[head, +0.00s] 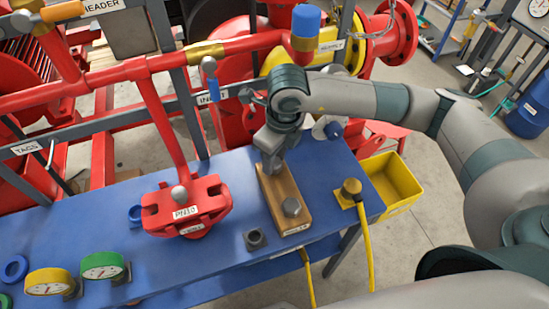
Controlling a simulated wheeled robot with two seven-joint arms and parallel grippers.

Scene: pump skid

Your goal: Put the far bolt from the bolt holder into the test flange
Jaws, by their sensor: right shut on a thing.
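The bolt holder (283,188) is a brown wooden block on the blue bench. A grey bolt (291,207) stands at its near end. My right gripper (271,167) points down at the holder's far end and is shut on the far bolt, which the fingers mostly hide. I cannot tell whether that bolt is still seated or lifted. The test flange (212,190) is red, labelled PN10, and sits on the bench left of the holder. A rounded grey bolt head (179,193) shows on its top. My left gripper is not in view.
A grey nut-like part (255,239) lies in front of the holder. A yellow connector (350,189) with a cable and a yellow bin (397,183) are to the right. Gauges (103,266) stand at front left. Red pipes (150,66) run behind the bench.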

